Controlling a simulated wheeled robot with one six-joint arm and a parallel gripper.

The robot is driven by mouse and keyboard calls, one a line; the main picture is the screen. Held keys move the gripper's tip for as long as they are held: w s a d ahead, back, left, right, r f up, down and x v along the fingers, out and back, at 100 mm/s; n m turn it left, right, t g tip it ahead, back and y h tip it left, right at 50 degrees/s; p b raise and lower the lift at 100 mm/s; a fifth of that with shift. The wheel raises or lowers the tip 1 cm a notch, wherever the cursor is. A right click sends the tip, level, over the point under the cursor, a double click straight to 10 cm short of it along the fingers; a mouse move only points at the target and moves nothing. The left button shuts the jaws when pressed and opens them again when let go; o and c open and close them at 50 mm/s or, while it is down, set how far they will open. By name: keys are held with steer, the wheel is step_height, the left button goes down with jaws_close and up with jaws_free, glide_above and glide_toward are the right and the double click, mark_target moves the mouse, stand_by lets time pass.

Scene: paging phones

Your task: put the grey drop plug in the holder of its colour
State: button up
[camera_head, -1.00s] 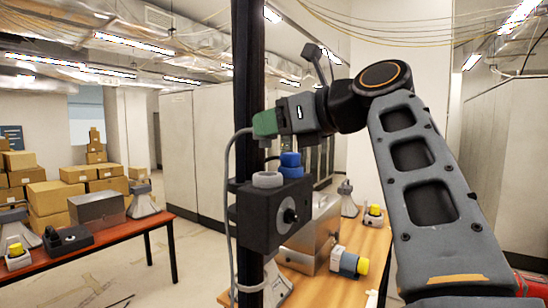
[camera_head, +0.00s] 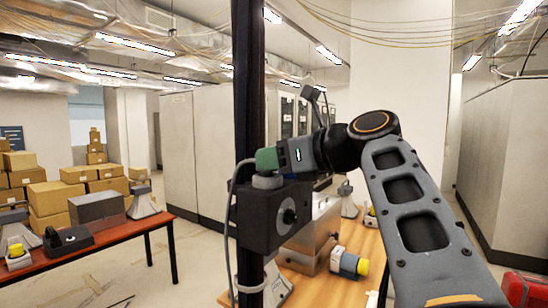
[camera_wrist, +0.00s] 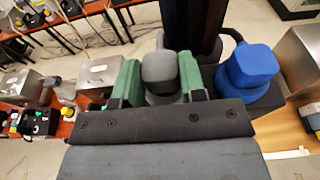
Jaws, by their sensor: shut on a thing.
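My gripper (camera_head: 266,160) has green fingers, which are shut on the grey drop plug (camera_wrist: 160,68) in the wrist view. In the head view the fingers hide most of the plug. They are just above a grey ring-shaped holder (camera_head: 266,182) on top of a black box (camera_head: 262,218) fixed to a dark pole. The plug is in line with the grey ring, close above or at it; I cannot tell whether its lower end is inside. A blue plug (camera_wrist: 250,64) stands beside it on the right in the wrist view; the head view hides it behind my gripper.
The dark pole (camera_head: 247,80) rises close beside my gripper. A wooden table (camera_head: 360,240) below carries a metal box (camera_head: 322,235) and a yellow-ended device (camera_head: 348,263). A red table (camera_head: 125,232) with several devices stands at left.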

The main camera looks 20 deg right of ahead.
steer(key=shift+f, duration=0.15)
steer(key=shift+f, duration=0.15)
steer(key=o, duration=0.9)
steer(key=shift+r, duration=0.4)
steer(key=b+v, duration=0.1)
steer(key=v, duration=1.1)
